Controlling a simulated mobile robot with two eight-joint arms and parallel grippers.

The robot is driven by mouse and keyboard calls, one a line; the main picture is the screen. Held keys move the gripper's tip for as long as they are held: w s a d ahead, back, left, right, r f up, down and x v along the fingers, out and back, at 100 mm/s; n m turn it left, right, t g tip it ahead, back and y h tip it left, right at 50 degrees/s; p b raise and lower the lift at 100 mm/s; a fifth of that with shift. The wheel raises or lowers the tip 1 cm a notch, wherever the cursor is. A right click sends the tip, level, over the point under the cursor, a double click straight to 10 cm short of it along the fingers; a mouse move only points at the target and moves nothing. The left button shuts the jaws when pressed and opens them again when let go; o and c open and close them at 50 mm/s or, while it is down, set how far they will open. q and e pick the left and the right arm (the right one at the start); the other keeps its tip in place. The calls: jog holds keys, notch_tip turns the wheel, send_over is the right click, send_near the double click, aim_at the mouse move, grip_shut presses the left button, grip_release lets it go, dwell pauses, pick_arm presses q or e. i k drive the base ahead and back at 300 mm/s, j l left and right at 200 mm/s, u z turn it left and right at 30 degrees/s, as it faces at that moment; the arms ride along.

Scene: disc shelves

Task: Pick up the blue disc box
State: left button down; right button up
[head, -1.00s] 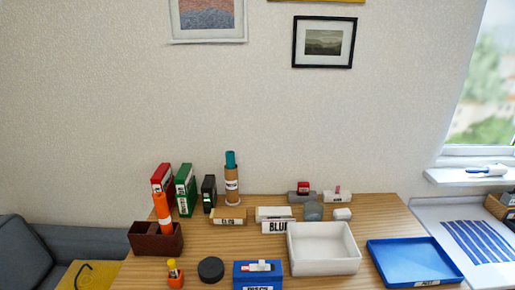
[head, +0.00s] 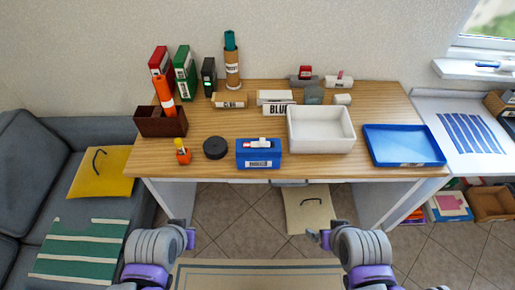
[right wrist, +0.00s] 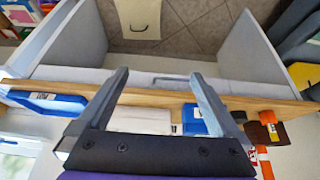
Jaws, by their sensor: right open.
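The blue disc box (head: 258,160) stands near the front edge of the wooden desk in the head view, with a white label on its front and a small white and red item on top. In the right wrist view the blue box (right wrist: 193,124) shows partly, beyond the right finger. My right gripper (right wrist: 158,75) is open and empty; in the head view it (head: 318,237) is in front of the desk, below and right of the box. My left gripper (head: 190,238) is in front of the desk, below and left of the box; its jaws are too small to read.
A black round disc (head: 215,148) and an orange bottle (head: 183,156) stand left of the box. A white tray (head: 321,146) and a blue tray (head: 403,158) are to its right. A brown holder (head: 160,127) is at the desk's left. The desk edge (head: 300,174) lies between grippers and box.

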aim_at(247, 157)
jog(key=i+l+u, duration=0.1)
jog(key=l+u, duration=0.15)
jog(key=u, duration=0.15)
jog(key=l+u, duration=0.6)
jog(key=u, duration=0.15)
jog(key=i, duration=0.05)
